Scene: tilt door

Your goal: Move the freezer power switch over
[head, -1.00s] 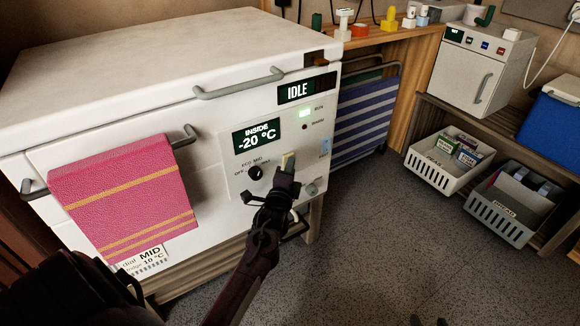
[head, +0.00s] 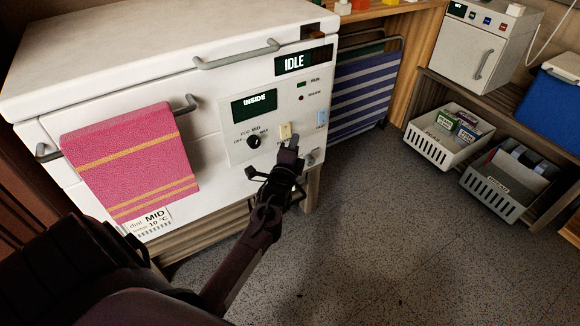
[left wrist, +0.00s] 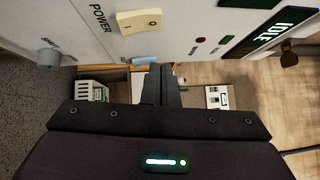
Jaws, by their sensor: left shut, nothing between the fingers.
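The cream power switch (head: 285,131) is a rocker on the freezer's (head: 110,60) front panel. In the left wrist view the rocker (left wrist: 139,20) carries I and O marks beside the word POWER. My left gripper (head: 293,141) is shut and empty, its fingertips just below and right of the switch in the head view. In the left wrist view its closed fingers (left wrist: 160,85) are apart from the rocker. The panel display (head: 254,106) reads INSIDE with no temperature figure, and the RUN lamp (head: 301,84) is dark. My right gripper is out of view.
A black dial (head: 254,142) sits left of the switch and a light blue part (head: 321,118) right of it. A pink towel (head: 130,160) hangs on a front rail. White baskets (head: 445,135) stand on the right. The speckled floor (head: 360,220) ahead is open.

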